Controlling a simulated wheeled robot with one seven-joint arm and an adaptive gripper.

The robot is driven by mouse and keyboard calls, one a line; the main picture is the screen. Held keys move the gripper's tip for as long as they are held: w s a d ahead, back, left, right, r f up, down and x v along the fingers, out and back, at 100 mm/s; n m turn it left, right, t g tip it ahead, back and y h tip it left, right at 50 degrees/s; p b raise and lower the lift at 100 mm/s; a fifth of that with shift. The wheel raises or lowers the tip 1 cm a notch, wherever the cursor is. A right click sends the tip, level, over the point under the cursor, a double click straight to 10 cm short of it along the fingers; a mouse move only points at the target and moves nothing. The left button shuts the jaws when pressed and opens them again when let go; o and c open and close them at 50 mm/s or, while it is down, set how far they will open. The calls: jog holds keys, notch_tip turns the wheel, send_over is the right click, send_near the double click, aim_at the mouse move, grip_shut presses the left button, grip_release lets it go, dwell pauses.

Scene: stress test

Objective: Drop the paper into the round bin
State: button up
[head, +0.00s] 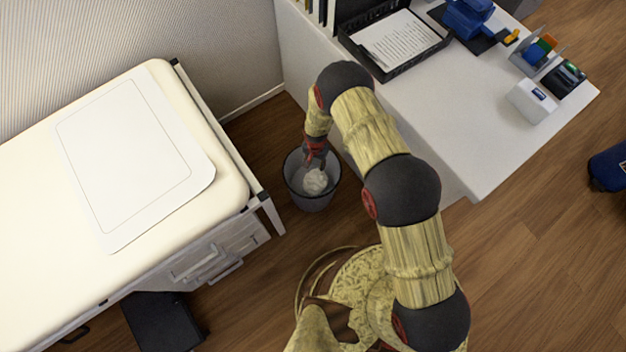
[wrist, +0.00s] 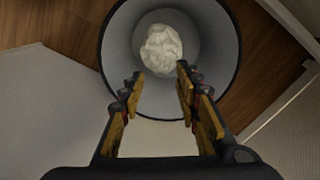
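A crumpled white paper ball (head: 315,182) lies inside the round dark-rimmed bin (head: 311,203). The bin stands upright on the floor between the padded bench and the desk. My gripper (head: 316,158) is over the bin's opening, at its far side in the head view. In the wrist view, my gripper (wrist: 158,80) is open, with a clear gap between its fingers. The paper (wrist: 161,49) shows beyond the fingertips, apart from them, against the bottom of the bin (wrist: 112,50).
A padded cream bench (head: 30,230) with a white sheet (head: 130,150) stands left of the bin. A white desk (head: 450,120) on the right holds a black paper tray (head: 437,43) and stationery. A dark box (head: 160,322) lies on the floor at the lower left. Wooden floor (head: 540,250) is open at the right.

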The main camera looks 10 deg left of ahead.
notch_tip(320, 180, up, 11)
dwell(0.4)
jog(key=shift+f, duration=0.1)
dwell(0.3)
